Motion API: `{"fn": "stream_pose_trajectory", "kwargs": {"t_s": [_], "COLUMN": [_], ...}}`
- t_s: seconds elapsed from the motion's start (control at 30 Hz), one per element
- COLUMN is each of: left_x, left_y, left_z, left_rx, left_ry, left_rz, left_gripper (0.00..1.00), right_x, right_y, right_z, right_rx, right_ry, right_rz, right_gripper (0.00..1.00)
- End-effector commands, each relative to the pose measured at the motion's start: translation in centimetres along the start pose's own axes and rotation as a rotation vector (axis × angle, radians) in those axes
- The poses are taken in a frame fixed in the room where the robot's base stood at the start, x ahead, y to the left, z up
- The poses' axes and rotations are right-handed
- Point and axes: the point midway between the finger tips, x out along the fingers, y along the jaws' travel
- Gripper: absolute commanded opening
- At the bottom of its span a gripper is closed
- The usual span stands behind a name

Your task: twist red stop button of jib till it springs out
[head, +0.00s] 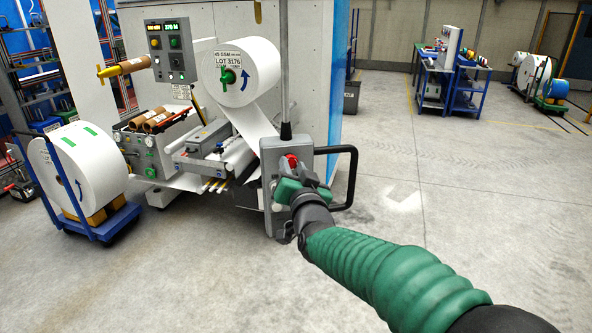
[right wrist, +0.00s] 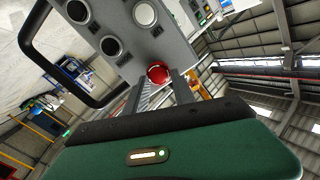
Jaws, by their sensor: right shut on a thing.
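The red stop button (head: 292,160) is on the grey control box (head: 270,158) of the jib, which hangs from a dark vertical pole. In the right wrist view the red button (right wrist: 157,74) is round and sits between the tips of my right gripper's fingers. My right gripper (head: 292,180) is at the front of the box, just below the visible red in the head view, and is shut on the button. The gripper partly hides the box face and lower controls in the head view. My left gripper is not in view.
A black handle (head: 352,178) loops out from the box's right side. Black and white buttons (right wrist: 145,14) share the panel. Behind stands a machine with a large white roll (head: 254,72). A second roll (head: 80,160) rests on a blue cart. The floor at right is clear.

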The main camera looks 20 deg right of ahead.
Motion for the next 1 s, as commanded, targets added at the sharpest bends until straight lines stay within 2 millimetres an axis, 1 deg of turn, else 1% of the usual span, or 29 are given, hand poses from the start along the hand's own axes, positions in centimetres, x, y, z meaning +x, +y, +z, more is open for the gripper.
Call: {"fn": "stream_pose_trajectory", "kwargs": {"t_s": [0.03, 0.2, 0.6, 1.0], "left_x": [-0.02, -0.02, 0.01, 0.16], "left_y": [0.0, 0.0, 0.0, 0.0], "left_z": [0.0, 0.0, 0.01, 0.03], "left_rx": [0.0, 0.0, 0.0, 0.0], "left_ry": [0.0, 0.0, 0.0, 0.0], "left_rz": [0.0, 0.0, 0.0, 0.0], "left_gripper": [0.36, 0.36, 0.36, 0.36], "right_x": [0.17, 0.2, 0.27, 0.38], "right_y": [-0.21, -0.11, 0.52, 0.69], "right_z": [-0.36, -0.37, -0.41, -0.36], "right_rx": [0.0, 0.0, 0.003, 0.003], "right_ry": [0.009, 0.009, 0.007, 0.008], "right_rz": [-0.004, -0.002, 0.003, 0.006], "right_gripper": [0.33, 0.56, 0.56, 0.56]}}
